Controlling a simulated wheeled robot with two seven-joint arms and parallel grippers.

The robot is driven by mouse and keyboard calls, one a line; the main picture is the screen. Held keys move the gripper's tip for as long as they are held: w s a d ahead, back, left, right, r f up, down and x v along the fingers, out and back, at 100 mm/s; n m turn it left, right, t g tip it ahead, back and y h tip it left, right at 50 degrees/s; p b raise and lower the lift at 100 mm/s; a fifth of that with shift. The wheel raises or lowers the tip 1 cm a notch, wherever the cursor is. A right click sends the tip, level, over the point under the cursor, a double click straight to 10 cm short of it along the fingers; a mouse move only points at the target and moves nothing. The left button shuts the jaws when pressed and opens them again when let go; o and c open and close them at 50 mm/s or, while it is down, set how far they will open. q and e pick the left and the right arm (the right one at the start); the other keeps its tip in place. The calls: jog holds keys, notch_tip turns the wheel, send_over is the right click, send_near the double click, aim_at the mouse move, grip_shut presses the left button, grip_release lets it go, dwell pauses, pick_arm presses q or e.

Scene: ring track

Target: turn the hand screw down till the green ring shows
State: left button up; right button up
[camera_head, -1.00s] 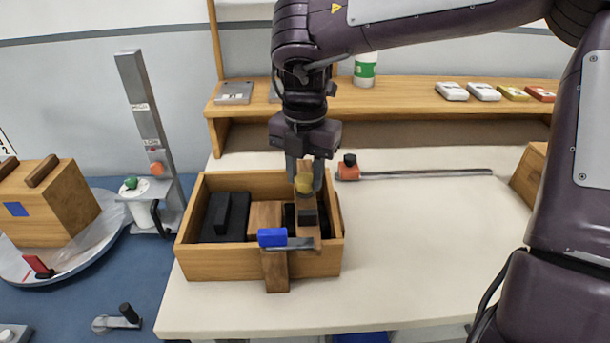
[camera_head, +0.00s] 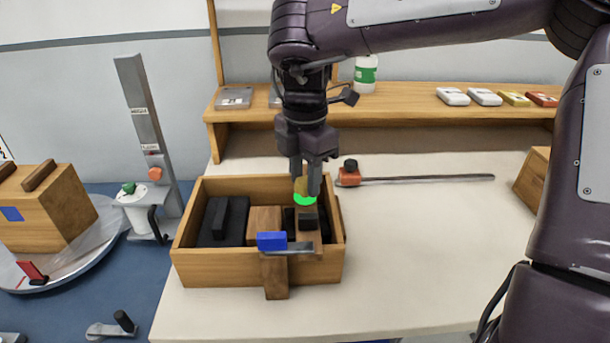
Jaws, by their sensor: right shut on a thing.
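The hand screw (camera_head: 299,186) is a yellowish knob on a wooden clamp block (camera_head: 310,240) at the right side of the open wooden box. A bright green ring (camera_head: 305,200) shows at the bottom of the knob. My right gripper (camera_head: 306,187) comes down from above and is shut on the hand screw, its fingers hiding part of the knob. My left gripper is not in view.
The wooden box (camera_head: 220,268) holds black and wooden blocks. A blue block (camera_head: 271,241) sits at its front edge. An orange slider (camera_head: 349,177) on a metal rod lies right of the box. The table (camera_head: 420,245) to the right is clear.

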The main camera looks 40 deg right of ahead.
aim_at(305, 182)
jog(key=o, duration=1)
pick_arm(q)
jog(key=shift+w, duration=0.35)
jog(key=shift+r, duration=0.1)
pick_arm(e)
jog(key=shift+r, duration=0.35)
notch_tip(305, 182, up, 6)
jog(key=shift+r+p, duration=0.25)
jog(key=shift+p, duration=1)
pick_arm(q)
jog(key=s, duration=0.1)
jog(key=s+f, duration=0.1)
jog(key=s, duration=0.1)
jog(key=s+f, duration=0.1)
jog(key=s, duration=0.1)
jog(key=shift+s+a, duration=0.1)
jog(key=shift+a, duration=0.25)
pick_arm(e)
jog(key=shift+r, duration=0.25)
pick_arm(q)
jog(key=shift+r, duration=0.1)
